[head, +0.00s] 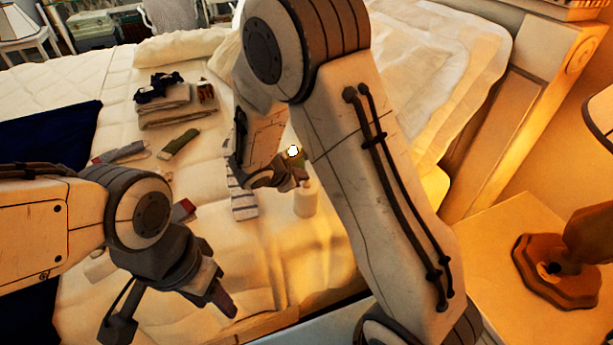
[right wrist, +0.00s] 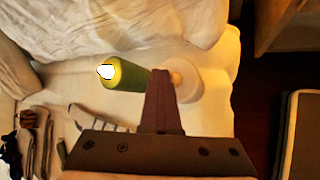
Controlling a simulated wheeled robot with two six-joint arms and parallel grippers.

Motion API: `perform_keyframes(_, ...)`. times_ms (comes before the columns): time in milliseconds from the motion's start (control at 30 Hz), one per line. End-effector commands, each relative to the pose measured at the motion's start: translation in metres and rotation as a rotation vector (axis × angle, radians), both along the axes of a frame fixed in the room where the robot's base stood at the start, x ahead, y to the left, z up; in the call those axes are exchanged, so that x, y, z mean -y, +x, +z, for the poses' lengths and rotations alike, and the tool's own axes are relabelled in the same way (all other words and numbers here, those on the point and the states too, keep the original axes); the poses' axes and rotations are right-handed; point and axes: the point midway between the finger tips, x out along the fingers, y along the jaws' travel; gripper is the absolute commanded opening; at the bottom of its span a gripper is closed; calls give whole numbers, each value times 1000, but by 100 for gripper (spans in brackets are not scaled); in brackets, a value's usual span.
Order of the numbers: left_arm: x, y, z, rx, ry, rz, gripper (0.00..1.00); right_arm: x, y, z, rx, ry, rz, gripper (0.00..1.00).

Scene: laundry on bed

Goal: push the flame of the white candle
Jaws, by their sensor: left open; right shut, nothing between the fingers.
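The white candle (head: 307,201) stands upright on the bed, and it also shows in the right wrist view (right wrist: 203,84). My right gripper (head: 301,178) is shut and empty, with its fingertips at the candle's top. In the right wrist view the closed fingertips (right wrist: 161,74) overlap the candle's left edge. A small orange spot (right wrist: 177,78) shows beside them; I cannot tell whether they touch it. A green candle (right wrist: 128,75) with a bright white flame (right wrist: 105,72) stands just beside it. My left gripper (head: 174,311) is open and empty at the lower left.
Folded clothes (head: 178,108) and rolled items (head: 179,142) lie on the bed at the left. A striped folded cloth (head: 243,204) lies near the white candle. A nightstand (head: 497,232) with a lamp base (head: 556,270) is at the right. My right arm hides part of the bed.

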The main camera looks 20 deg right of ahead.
Motion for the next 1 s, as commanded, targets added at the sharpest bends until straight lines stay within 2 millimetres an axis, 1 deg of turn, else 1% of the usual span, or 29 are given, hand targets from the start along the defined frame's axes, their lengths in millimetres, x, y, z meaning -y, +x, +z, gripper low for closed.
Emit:
perform_keyframes(133,0,0,0,0,0,0,50,0,0,0,-1,0,-1,0)
perform_keyframes(267,0,0,6,0,0,0,50,0,0,8,2,0,0,0)
perform_keyframes(700,0,0,37,0,0,0,50,0,1,54,5,0,1,0)
perform_keyframes(800,0,0,42,0,0,0,50,0,1,61,4,-1,0,0)
perform_keyframes(1000,0,0,41,0,0,0,50,0,1,61,4,-1,0,0)
